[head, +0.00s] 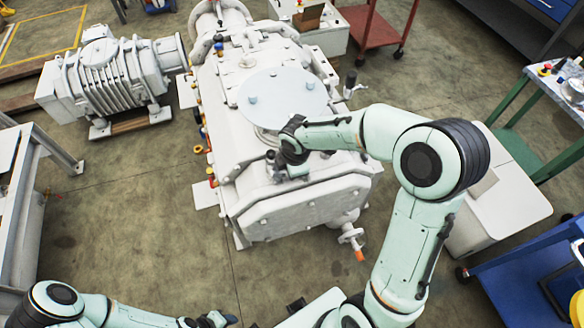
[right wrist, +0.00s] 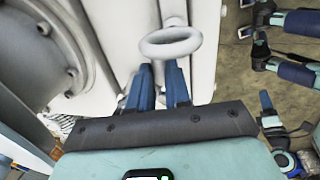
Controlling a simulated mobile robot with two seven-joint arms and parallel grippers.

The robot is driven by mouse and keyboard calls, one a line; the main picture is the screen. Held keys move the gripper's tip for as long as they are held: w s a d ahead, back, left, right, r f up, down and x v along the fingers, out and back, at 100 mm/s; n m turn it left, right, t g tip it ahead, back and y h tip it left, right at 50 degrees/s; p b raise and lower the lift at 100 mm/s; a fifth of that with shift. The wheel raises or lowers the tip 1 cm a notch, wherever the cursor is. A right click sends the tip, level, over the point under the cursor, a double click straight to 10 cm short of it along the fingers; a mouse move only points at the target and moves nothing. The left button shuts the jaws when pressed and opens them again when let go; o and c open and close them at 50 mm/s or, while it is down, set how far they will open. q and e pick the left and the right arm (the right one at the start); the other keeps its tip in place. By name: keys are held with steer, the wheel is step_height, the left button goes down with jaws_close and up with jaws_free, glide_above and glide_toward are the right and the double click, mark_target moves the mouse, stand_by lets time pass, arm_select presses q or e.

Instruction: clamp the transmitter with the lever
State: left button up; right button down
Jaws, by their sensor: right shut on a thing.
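My right gripper (head: 291,160) is at the near top edge of the large white vacuum machine (head: 285,205), in front of its round cover plate. In the right wrist view its blue fingers (right wrist: 159,88) are shut on a pale ring-ended part (right wrist: 171,42), whose ring stands just beyond the fingertips. I cannot tell whether this part is the lever. The transmitter cannot be made out for certain. My left gripper (head: 215,319) is low at the bottom edge of the head view, away from the machine; its fingers are too unclear to tell whether they are open.
The round cover plate (head: 282,97) lies on the machine's top. A ribbed white pump (head: 112,75) stands at the left. A blue cart (head: 525,270) is at the lower right. Floor at the left front is clear.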

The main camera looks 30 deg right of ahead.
steer(key=c, duration=1.1)
jaws_free()
arm_select(q)
steer(key=shift+w+r+p, duration=0.6)
steer(key=shift+w+r, duration=0.05)
steer(key=shift+r, duration=0.15)
arm_select(e)
steer(key=r, duration=0.4)
steer(key=s+r, duration=0.1)
steer(key=r, duration=0.3)
steer(key=s+r, duration=0.1)
steer(key=r, duration=0.4)
steer(key=shift+s+a+r, duration=0.1)
steer(key=shift+s+a, duration=0.15)
steer(key=shift+a, duration=0.05)
